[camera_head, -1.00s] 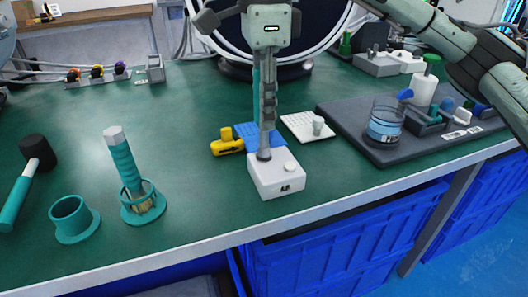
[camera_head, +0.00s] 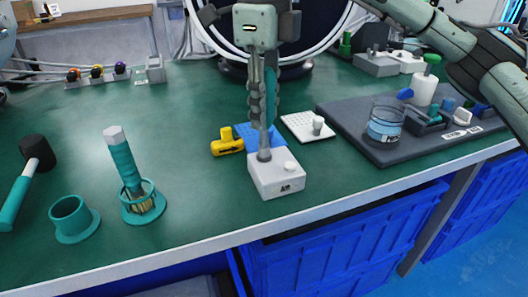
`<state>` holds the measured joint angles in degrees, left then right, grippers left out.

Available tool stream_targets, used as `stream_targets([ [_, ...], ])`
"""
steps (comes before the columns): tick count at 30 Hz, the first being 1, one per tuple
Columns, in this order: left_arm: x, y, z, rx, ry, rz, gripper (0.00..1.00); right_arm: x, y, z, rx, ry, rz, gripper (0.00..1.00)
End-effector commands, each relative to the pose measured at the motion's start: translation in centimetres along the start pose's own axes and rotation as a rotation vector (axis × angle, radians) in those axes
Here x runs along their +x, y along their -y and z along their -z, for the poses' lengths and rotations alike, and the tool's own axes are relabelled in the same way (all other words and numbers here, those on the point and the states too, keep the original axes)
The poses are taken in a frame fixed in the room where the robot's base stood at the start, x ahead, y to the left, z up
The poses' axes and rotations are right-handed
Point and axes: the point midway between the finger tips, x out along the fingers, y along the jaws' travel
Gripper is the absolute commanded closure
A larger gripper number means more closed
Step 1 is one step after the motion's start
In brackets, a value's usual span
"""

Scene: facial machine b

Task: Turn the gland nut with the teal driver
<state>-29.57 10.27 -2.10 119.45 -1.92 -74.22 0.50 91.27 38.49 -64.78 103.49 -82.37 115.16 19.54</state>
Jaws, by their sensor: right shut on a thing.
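A white box (camera_head: 276,184) with a small logo on its front stands near the front edge of the green table. A grey cylindrical fitting, seemingly the gland nut (camera_head: 264,155), stands on its top. My right gripper (camera_head: 263,122) points straight down above the box and is shut on the teal driver (camera_head: 271,98). The driver's teal handle shows along the right side of the fingers. Its lower end is at or just above the grey fitting, and I cannot make out the exact contact. My left gripper is out of view.
A yellow tool (camera_head: 227,146), a blue plate (camera_head: 252,133) and a white plate (camera_head: 300,126) with a peg lie behind the box. A teal stand (camera_head: 146,211), teal cup (camera_head: 73,219) and mallet (camera_head: 36,151) are left. A dark tray (camera_head: 345,131) with a beaker is right.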

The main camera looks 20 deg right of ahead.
Motion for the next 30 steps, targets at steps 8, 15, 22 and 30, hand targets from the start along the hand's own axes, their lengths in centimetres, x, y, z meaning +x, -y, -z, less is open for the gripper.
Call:
stream_targets([
  [8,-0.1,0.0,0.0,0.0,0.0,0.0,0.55,-0.2,0.0,0.0,-0.003,0.001,0.0,1.0],
  [15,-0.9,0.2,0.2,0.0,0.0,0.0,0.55,-1.1,0.0,0.0,-0.003,0.001,0.0,1.0],
  [22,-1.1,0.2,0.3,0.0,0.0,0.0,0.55,-1.3,0.0,0.0,-0.063,0.0,0.0,1.0],
  [30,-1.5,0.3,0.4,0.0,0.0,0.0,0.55,-1.3,0.0,0.0,-0.536,0.0,0.002,1.0],
])
